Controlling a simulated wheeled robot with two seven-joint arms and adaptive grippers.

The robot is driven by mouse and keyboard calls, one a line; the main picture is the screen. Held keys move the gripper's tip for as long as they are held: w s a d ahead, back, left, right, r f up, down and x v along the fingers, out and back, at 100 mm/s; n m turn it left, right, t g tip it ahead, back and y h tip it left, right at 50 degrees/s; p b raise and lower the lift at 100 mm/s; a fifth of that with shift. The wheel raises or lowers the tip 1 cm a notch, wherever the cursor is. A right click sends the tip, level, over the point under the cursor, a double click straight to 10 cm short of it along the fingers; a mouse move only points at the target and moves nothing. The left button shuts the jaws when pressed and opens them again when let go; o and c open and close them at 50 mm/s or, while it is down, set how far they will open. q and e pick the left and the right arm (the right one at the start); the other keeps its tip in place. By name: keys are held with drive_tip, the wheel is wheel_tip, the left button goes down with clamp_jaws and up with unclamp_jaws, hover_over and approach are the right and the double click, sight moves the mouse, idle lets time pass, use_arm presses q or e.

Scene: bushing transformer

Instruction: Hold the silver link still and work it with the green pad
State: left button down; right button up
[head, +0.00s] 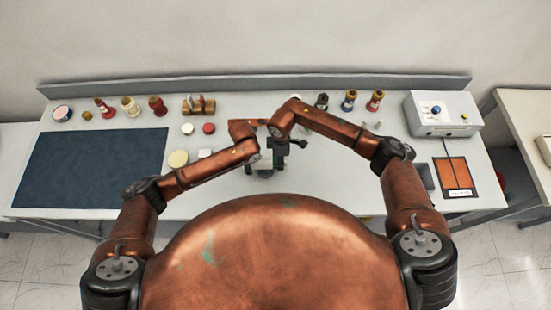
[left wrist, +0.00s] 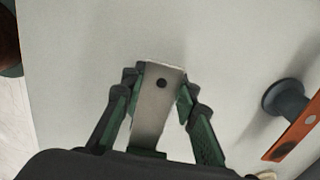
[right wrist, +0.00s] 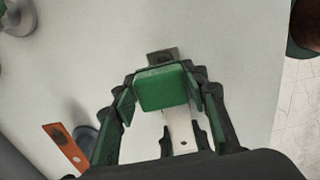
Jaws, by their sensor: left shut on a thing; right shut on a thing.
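The silver link (left wrist: 156,100), a flat bar with a dark hole near its end, is between the fingers of my left gripper (left wrist: 160,95), which is shut on it. The green pad (right wrist: 161,88) is a block between the fingers of my right gripper (right wrist: 163,88), shut on it. In the right wrist view the silver link (right wrist: 181,130) runs behind the pad, showing at both sides of it. The pad hides the link's middle, and I cannot tell if they touch. In the head view both grippers are close together, largely hidden by my arms.
A dark blue mat (head: 90,168) covers the table's left. Several bushings stand along the back. A white control box (head: 443,114) is at the right.

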drive_tip(key=d, duration=0.3)
drive_tip(key=shift+s+d, duration=0.1)
drive_tip(key=shift+d, duration=0.05)
wheel_tip(320, 180, up, 8)
idle(0.6)
drive_tip(key=shift+r, duration=0.1)
use_arm(q)
drive_tip(key=c, duration=1.4)
unclamp_jaws()
drive_tip(key=shift+c, duration=0.2)
wheel_tip(320, 180, up, 12)
